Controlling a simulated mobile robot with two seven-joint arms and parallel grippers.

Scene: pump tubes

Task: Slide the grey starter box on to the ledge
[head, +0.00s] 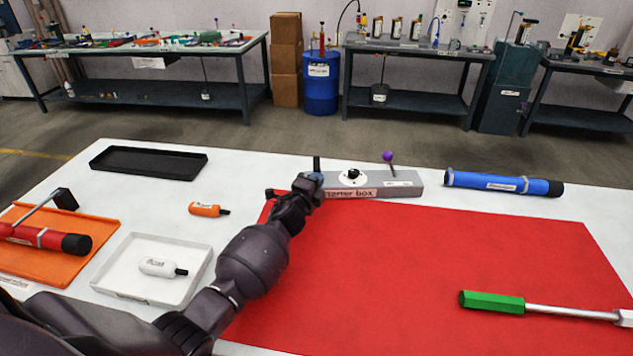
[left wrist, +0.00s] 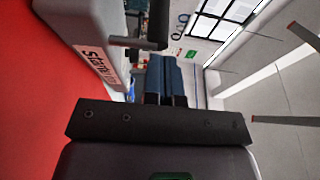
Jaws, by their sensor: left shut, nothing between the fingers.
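The grey starter box (head: 402,188) lies along the far side of the white table, behind the red mat, with its label facing me. It has a black knob on a white disc and a purple-topped lever. My left gripper (head: 308,183) is at the left end of the box, shut and empty. In the left wrist view the box (left wrist: 88,22) is at the upper left, beside the shut fingers (left wrist: 164,60). I cannot tell whether they touch it. A dark bar sticks out from the box near the fingertips. I cannot pick out the ledge. My right gripper is out of view.
A blue cylinder (head: 500,183) lies right of the box. A black tray (head: 148,175), an orange bottle (head: 204,210) and a white tray (head: 125,287) are left of my arm. A green-handled tool (head: 492,302) lies on the red mat (head: 400,270), otherwise bare.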

